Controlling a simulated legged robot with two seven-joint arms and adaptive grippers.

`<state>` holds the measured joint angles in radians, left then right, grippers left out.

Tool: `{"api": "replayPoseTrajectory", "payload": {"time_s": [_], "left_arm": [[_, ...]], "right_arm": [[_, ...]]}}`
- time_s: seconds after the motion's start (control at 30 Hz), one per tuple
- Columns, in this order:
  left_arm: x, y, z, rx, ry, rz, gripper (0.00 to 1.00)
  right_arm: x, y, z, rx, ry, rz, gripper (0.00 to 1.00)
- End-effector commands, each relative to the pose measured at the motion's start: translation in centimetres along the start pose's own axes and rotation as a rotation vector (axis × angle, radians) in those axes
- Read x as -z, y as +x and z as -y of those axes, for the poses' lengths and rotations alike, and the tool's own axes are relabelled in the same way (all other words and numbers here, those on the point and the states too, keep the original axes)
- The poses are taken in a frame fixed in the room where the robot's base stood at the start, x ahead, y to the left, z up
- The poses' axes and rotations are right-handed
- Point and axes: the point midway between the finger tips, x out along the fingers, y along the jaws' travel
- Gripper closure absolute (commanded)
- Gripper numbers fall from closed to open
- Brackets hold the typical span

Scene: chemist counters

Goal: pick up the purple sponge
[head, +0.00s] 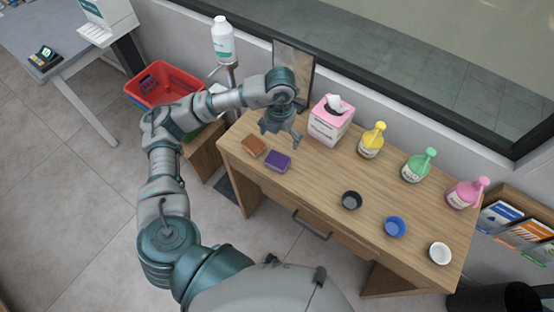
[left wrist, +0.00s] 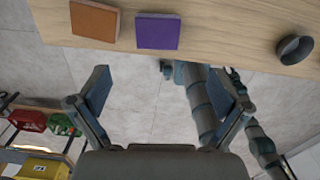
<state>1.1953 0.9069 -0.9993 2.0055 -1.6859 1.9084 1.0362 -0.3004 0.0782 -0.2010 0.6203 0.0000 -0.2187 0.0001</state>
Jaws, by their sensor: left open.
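The purple sponge (head: 278,161) lies flat on the wooden counter, near its left front edge. An orange-brown sponge (head: 253,146) lies just left of it, with a small gap. My left gripper (head: 281,139) is open and empty, pointing down above the counter near the purple sponge, apart from it. In the left wrist view, the purple sponge (left wrist: 158,31) shows beyond the spread fingers (left wrist: 165,95), with the orange-brown sponge (left wrist: 95,20) to its left. My right gripper is not clearly seen in either view.
A pink tissue box (head: 330,124) stands right of the left gripper. Yellow (head: 372,140), green (head: 418,165) and pink (head: 467,193) bottles line the back. Black (head: 352,200), blue (head: 395,227) and white (head: 440,253) bowls sit nearer the front. A framed panel (head: 305,75) stands behind the gripper.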

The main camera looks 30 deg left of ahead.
Motion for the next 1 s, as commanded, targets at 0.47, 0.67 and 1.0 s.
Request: {"api": "replayPoseTrajectory", "payload": {"time_s": [0.47, 0.67, 1.0], "left_arm": [[0.0, 7.4, -0.6, 0.006, -0.002, -0.001, 0.0], [0.4, 10.2, -1.0, 0.006, -0.001, -0.004, 0.0], [0.3, 12.3, -0.7, 0.004, 0.0, 0.0, 0.0]], "right_arm": [[0.1, -0.6, -0.3, -0.003, 0.0, 0.001, 0.6], [0.2, -1.4, -0.3, -0.004, 0.0, 0.0, 0.6], [0.3, -1.4, -0.2, -0.002, 0.001, -0.001, 0.6]]}}
